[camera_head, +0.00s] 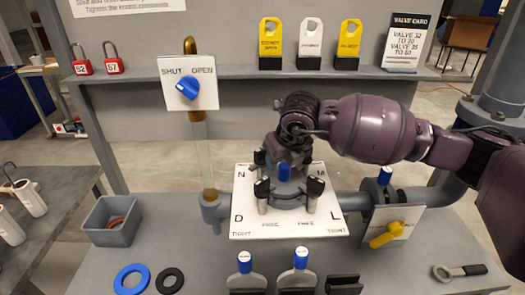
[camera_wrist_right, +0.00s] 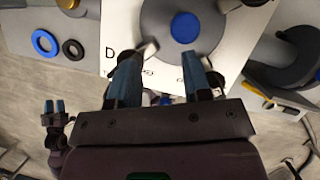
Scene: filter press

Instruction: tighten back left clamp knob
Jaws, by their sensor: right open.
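The filter housing (camera_head: 290,190) with a blue centre cap (camera_head: 284,172) stands on a white lettered plate (camera_head: 245,228). Black clamp knobs ring it. The back left clamp knob (camera_head: 259,157) is small and partly crowded by my right wrist. The front left knob (camera_head: 262,188) and front right knob (camera_head: 315,186) are clear. My right gripper (camera_head: 279,148) is over the back of the housing, its fingertips mostly hidden there. In the right wrist view its blue-padded fingers (camera_wrist_right: 163,75) are apart with no knob clearly between them. What seems to be my left gripper (camera_wrist_right: 54,108) is small at the left.
A shut/open valve sign (camera_head: 187,85) and pipe stand behind on the left. A yellow lever (camera_head: 386,236) is at right. A grey bin (camera_head: 112,220), blue ring (camera_head: 131,279) and black ring (camera_head: 170,281) lie at left. A wrench (camera_head: 458,271) lies at right.

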